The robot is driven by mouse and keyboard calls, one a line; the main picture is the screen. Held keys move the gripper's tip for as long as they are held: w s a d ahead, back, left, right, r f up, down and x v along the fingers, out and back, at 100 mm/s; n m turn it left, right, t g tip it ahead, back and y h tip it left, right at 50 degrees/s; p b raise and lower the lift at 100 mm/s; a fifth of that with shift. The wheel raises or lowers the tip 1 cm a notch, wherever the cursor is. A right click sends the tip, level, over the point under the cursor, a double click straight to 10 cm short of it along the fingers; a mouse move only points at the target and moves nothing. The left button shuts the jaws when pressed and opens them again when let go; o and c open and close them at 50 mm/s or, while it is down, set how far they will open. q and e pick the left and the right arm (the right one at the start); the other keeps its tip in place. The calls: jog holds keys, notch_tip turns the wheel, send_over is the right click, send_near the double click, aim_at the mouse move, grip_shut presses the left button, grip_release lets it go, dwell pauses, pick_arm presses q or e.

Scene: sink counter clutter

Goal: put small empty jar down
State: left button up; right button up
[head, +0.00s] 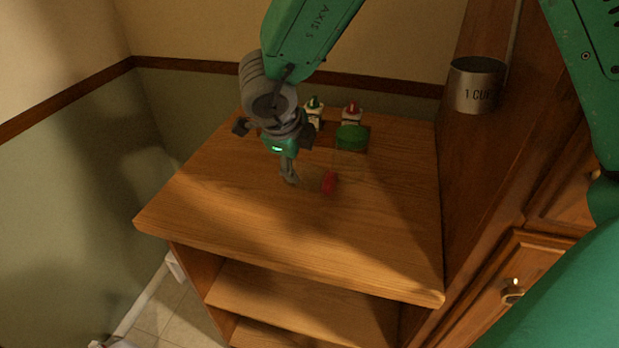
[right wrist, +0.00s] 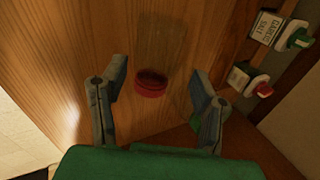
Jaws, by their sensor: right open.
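A small clear jar with a red end (head: 329,183) is on the wooden counter top. Its glass is very faint, and it appears to lie on its side. In the right wrist view the red end (right wrist: 151,84) shows between the two fingers, with a faint clear outline above it. My right gripper (head: 290,176) is just left of the jar in the head view, low over the counter. Its fingers (right wrist: 158,70) are spread, with a gap on both sides of the red end. My left gripper is not in view.
Two small shakers with a green top (head: 314,112) and a red top (head: 352,112) stand at the back wall. A metal cup (head: 476,86) is on the right. The counter's front is clear.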

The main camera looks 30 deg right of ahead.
aim_at(301, 170)
jog(key=shift+w+a+f, duration=0.1)
jog(key=shift+w+f, duration=0.1)
jog(key=shift+f, duration=0.3)
jog(key=shift+w+a+f, duration=0.1)
jog(key=shift+w+f, duration=0.1)
jog(key=shift+f, duration=0.3)
jog(key=shift+d+f, duration=0.2)
jog(key=shift+f, duration=0.15)
jog(key=x, duration=0.2)
jog(key=d+x, duration=0.1)
jog(key=x, duration=0.1)
jog(key=shift+b, duration=0.3)
jog(key=shift+a, duration=0.1)
jog(key=c, duration=0.9)
jog(key=shift+a, duration=0.15)
